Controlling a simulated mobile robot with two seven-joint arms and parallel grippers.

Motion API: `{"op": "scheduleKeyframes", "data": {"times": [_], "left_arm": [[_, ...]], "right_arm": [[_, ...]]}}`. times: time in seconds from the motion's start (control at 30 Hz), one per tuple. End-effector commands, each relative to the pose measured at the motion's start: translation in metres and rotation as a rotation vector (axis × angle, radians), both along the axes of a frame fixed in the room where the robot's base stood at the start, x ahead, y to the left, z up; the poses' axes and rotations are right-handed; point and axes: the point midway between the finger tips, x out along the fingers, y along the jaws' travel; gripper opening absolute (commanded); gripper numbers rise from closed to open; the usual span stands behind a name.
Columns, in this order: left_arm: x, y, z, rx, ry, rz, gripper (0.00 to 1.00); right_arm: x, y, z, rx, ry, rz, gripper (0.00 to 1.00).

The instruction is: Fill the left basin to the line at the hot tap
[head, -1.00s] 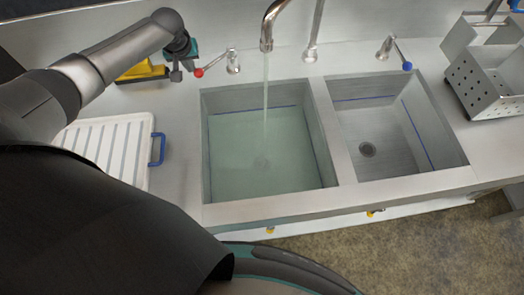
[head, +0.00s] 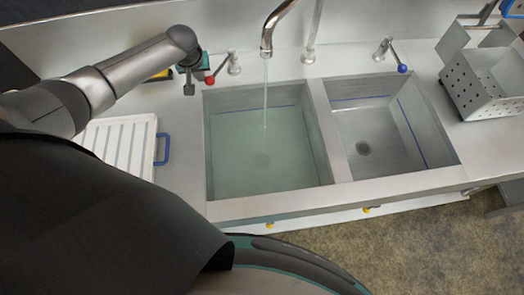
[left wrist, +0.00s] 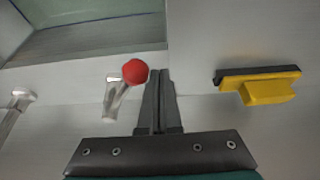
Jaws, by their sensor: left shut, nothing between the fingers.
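The left basin (head: 212,150) holds greenish clear water. A blue line (head: 262,109) runs round its upper walls; the water surface lies close to it, but I cannot tell the exact gap. A thin stream (head: 265,98) falls from the spout (head: 268,40) into this basin. The hot tap's lever ends in a red knob (head: 210,80), left of the spout. My left gripper (head: 189,90) is shut and empty, just left of the knob. In the left wrist view the shut fingers (left wrist: 160,75) are right beside the red knob (left wrist: 135,72), seemingly touching it. My right gripper is not seen.
The right basin (head: 440,150) looks empty, with a blue-knobbed lever (head: 402,69) behind it. A white ribbed board (head: 118,140) with a blue handle lies at left. A yellow and black tool (left wrist: 262,88) lies near my gripper. A perforated metal box (head: 485,85) stands at right.

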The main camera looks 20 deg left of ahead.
Motion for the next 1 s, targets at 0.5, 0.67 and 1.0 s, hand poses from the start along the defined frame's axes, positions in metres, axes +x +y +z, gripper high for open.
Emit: {"op": "scheduleKeyframes", "data": {"times": [0.5, 0.67, 1.0], "left_arm": [[-0.006, -0.029, 0.001, 0.0, 0.001, 0.0, 0.0], [-0.006, -0.029, 0.0, 0.001, 0.0, 0.0, 0.0], [-0.006, -0.048, 0.002, -0.003, 0.002, -0.001, 0.0]], "right_arm": [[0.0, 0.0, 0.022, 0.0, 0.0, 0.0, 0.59], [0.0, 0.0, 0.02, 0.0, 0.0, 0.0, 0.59], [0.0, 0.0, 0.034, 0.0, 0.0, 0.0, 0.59]]}}
